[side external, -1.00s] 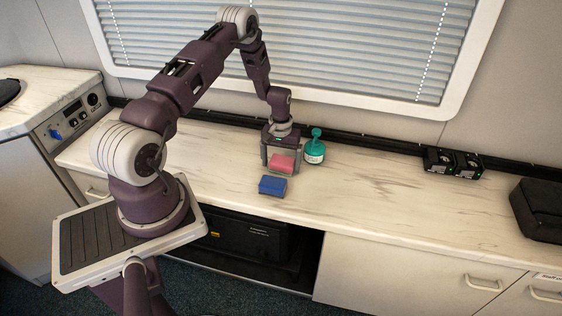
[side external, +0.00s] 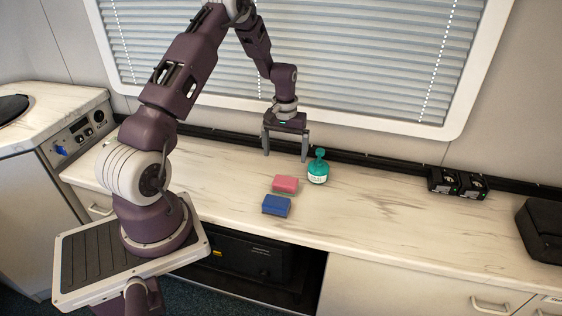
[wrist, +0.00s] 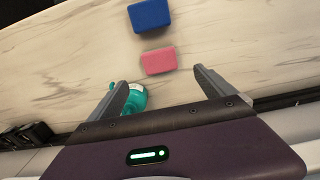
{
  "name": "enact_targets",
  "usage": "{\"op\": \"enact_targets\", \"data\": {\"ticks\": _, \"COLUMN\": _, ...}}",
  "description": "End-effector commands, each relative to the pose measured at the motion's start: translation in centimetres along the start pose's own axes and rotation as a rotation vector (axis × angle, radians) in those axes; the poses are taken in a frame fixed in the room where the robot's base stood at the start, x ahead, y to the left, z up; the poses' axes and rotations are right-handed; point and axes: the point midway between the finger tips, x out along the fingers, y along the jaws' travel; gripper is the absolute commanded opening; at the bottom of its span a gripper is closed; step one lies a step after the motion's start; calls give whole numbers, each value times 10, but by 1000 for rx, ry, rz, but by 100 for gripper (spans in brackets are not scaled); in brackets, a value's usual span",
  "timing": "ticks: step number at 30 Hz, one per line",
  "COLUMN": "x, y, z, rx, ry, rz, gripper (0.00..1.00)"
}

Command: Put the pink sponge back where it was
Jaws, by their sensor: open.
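The pink sponge (side external: 285,184) lies flat on the light marbled counter (side external: 385,207). It also shows in the wrist view (wrist: 159,61). A blue sponge (side external: 276,205) lies just in front of it, with a small gap between them; it also shows in the wrist view (wrist: 149,14). My gripper (side external: 285,158) is open and empty, raised above the counter behind the pink sponge. In the wrist view, one finger partly hides the bottle (wrist: 137,99).
Two small black devices (side external: 457,182) stand at the back right, and a black case (side external: 543,228) sits at the right end. A dark rail and a window with blinds (side external: 350,65) are behind the counter.

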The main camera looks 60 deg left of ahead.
Motion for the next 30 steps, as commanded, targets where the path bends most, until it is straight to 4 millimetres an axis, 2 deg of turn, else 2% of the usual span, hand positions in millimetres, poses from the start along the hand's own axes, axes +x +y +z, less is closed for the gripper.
{"op": "enact_targets", "data": {"ticks": 2, "x": -29, "y": 12, "z": 5, "rx": 34, "ry": 26, "rz": 7, "gripper": 94}}
{"op": "enact_targets", "data": {"ticks": 5, "x": -97, "y": 40, "z": 31, "rx": 132, "ry": 88, "rz": 23, "gripper": 94}}
{"op": "enact_targets", "data": {"ticks": 6, "x": -128, "y": 51, "z": 50, "rx": 183, "ry": 118, "rz": 32, "gripper": 94}}
{"op": "enact_targets", "data": {"ticks": 8, "x": -172, "y": 64, "z": 84, "rx": 260, "ry": 163, "rz": 47, "gripper": 94}}
{"op": "enact_targets", "data": {"ticks": 9, "x": -198, "y": 70, "z": 110, "rx": 316, "ry": 195, "rz": 59, "gripper": 94}}
{"op": "enact_targets", "data": {"ticks": 11, "x": -233, "y": 73, "z": 155, "rx": 399, "ry": 243, "rz": 78, "gripper": 94}}
{"op": "enact_targets", "data": {"ticks": 13, "x": -263, "y": 68, "z": 209, "rx": 498, "ry": 301, "rz": 104, "gripper": 94}}
{"op": "enact_targets", "data": {"ticks": 15, "x": -278, "y": 56, "z": 258, "rx": 586, "ry": 354, "rz": 130, "gripper": 94}}
{"op": "enact_targets", "data": {"ticks": 18, "x": -283, "y": 36, "z": 309, "rx": 686, "ry": 412, "rz": 161, "gripper": 94}}
{"op": "enact_targets", "data": {"ticks": 21, "x": -280, "y": 22, "z": 336, "rx": 745, "ry": 447, "rz": 181, "gripper": 94}}
{"op": "enact_targets", "data": {"ticks": 24, "x": -277, "y": 16, "z": 346, "rx": 768, "ry": 460, "rz": 188, "gripper": 94}}
{"op": "enact_targets", "data": {"ticks": 30, "x": -277, "y": 15, "z": 347, "rx": 769, "ry": 461, "rz": 188, "gripper": 94}}
